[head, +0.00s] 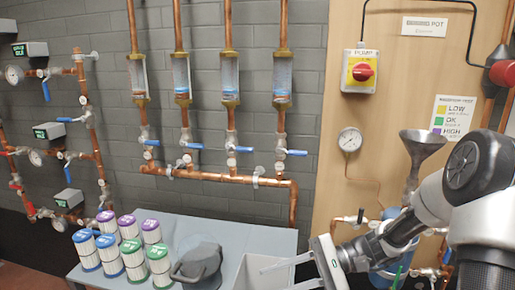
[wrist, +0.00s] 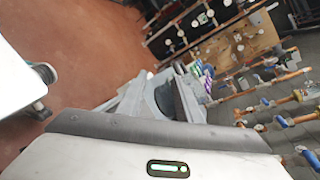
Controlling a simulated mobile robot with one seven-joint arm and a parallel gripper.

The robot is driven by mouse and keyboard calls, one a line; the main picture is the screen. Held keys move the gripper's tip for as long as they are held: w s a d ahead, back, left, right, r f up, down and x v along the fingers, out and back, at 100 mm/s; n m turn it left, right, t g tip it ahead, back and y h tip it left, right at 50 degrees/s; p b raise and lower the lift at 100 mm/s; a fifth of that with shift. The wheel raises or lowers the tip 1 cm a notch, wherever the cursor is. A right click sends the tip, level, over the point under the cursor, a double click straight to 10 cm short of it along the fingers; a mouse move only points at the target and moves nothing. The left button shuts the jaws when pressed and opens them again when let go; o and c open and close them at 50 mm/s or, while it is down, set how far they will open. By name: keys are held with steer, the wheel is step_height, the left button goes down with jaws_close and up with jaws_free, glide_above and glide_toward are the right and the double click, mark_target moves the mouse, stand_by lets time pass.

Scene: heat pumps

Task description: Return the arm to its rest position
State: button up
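My arm (head: 430,205) reaches in from the right edge of the head view, bent down and to the left. My gripper (head: 274,279) is at its end, low in the picture, over or in front of a light grey open box (head: 246,268). Its two pale fingers are apart, and I see nothing between them. The wrist view shows the gripper's body along the bottom with a green light. The lower finger is partly cut off by the head view's bottom edge.
A grey table (head: 230,233) holds several filter cartridges (head: 108,255) with coloured lids and a dark grey lidded container (head: 198,268). Copper pipes (head: 215,176) with blue valves run along the wall. A metal funnel (head: 420,150) and a switch box (head: 360,72) are near my arm.

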steer(key=s+d+r+n+t+h, duration=0.4)
steer(key=s+r+h, duration=0.2)
steer(key=s+h, duration=0.1)
steer(key=s+d+r+n+t+h, duration=0.4)
steer(key=s+d+r+h, duration=0.1)
steer(key=s+r+h, duration=0.25)
step_height(320, 180, up, 19)
steer(key=p, duration=1.9)
steer(key=shift+a+f+g, duration=0.15)
steer(key=shift+a+g, duration=0.05)
steer(key=shift+g, duration=0.1)
